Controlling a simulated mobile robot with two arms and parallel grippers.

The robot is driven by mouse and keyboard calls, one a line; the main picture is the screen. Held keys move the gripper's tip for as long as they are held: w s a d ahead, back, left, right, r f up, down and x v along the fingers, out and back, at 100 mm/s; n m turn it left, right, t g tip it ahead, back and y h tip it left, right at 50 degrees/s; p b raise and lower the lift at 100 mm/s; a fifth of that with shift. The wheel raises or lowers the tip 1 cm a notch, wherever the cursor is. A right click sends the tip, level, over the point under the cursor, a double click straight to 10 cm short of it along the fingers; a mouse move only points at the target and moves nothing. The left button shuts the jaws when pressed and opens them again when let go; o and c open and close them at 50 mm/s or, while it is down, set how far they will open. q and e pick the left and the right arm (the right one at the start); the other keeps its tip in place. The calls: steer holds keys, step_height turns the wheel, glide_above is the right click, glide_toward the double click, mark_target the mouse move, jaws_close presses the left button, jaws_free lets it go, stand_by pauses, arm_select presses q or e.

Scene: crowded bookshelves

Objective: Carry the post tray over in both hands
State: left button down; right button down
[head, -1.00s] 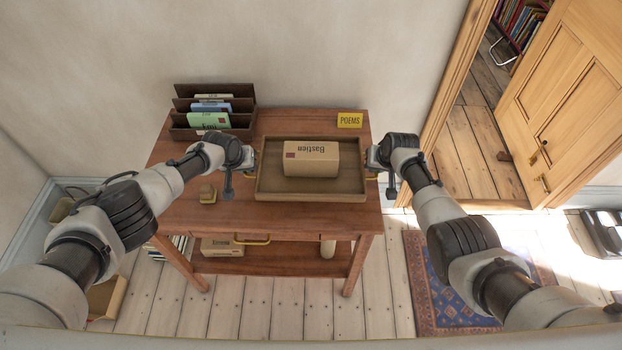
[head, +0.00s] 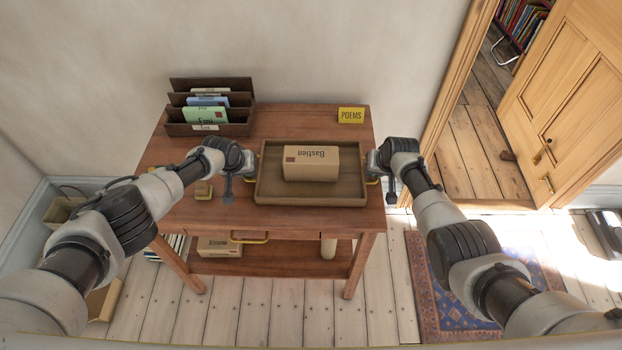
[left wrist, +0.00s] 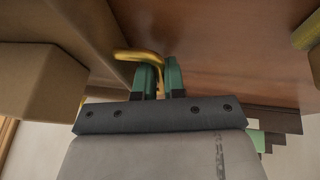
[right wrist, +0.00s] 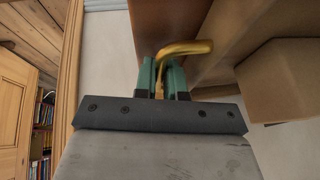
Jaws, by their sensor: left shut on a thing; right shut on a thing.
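The post tray (head: 310,201) is a shallow brown wooden tray over the right part of the table, level as far as I see. A parcel marked Bastien (head: 311,163) lies in it. My left gripper (head: 250,172) is at the tray's left end, shut on a brass handle (left wrist: 140,55). My right gripper (head: 373,173) is at the right end, shut on the other brass handle (right wrist: 187,47). The arms partly hide both handles in the head view. I cannot tell how much gap lies between tray and tabletop.
The reddish wooden table (head: 280,222) also bears a letter rack (head: 210,129) at back left, a yellow POEMS sign (head: 351,115) and a small stamp-like block (head: 203,190). A patterned rug (head: 437,305) and an open door (head: 570,90) are at right.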

arm_select(q)
steer(key=c, duration=1.7)
jaws_free()
steer(key=shift+a+f, duration=0.25)
steer(key=shift+f, duration=0.1)
arm_select(e)
steer(key=c, duration=1.7)
jaws_free()
steer(key=shift+d+f, duration=0.2)
steer(key=shift+f, duration=0.1)
arm_select(q)
steer(key=o, duration=0.5)
steer(key=shift+d+r, duration=0.1)
steer(key=shift+r, duration=0.05)
arm_select(e)
steer(key=o, duration=0.5)
steer(key=shift+a+r, duration=0.1)
steer(key=shift+r, duration=0.05)
arm_select(q)
steer(key=shift+d, duration=0.1)
steer(key=v, duration=1.2)
arm_select(e)
steer(key=v, duration=1.2)
steer(key=shift+a, duration=0.1)
